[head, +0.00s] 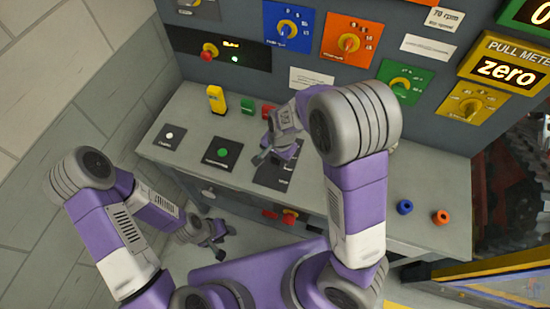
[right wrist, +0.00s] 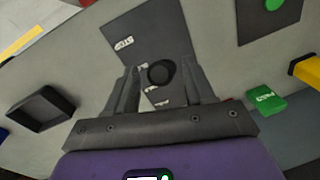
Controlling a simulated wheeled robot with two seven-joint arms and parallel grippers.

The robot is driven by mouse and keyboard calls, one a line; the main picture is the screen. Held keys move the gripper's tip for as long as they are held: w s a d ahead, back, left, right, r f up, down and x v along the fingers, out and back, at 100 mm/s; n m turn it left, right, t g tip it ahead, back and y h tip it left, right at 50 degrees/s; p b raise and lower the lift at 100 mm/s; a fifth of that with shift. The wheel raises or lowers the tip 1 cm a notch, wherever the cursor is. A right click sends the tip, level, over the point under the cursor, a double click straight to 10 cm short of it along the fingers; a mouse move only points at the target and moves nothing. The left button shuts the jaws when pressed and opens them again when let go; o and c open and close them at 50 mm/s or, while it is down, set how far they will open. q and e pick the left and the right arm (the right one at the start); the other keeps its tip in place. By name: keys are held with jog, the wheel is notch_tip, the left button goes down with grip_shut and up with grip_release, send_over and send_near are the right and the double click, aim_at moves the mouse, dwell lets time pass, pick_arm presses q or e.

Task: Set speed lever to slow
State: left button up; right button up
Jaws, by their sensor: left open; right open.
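The speed lever's dark plate (head: 268,179) lies on the grey bench, partly hidden in the head view by my right gripper (head: 275,157). A round black lever knob (right wrist: 160,73) shows between the fingers of my right gripper (right wrist: 160,80). The fingers are open on either side of it; I cannot tell whether they touch it. My left gripper (head: 218,235) is open and empty, low in front of the bench.
A plate with a green button (head: 222,152) and one with a white button (head: 169,135) lie left of the lever. A yellow block (head: 216,99) and a green block (head: 247,106) stand behind. Coloured dial panels line the wall.

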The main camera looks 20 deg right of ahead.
jog(key=shift+f, duration=0.25)
grip_shut()
jog(key=shift+w+r, duration=0.1)
jog(key=shift+w, duration=0.05)
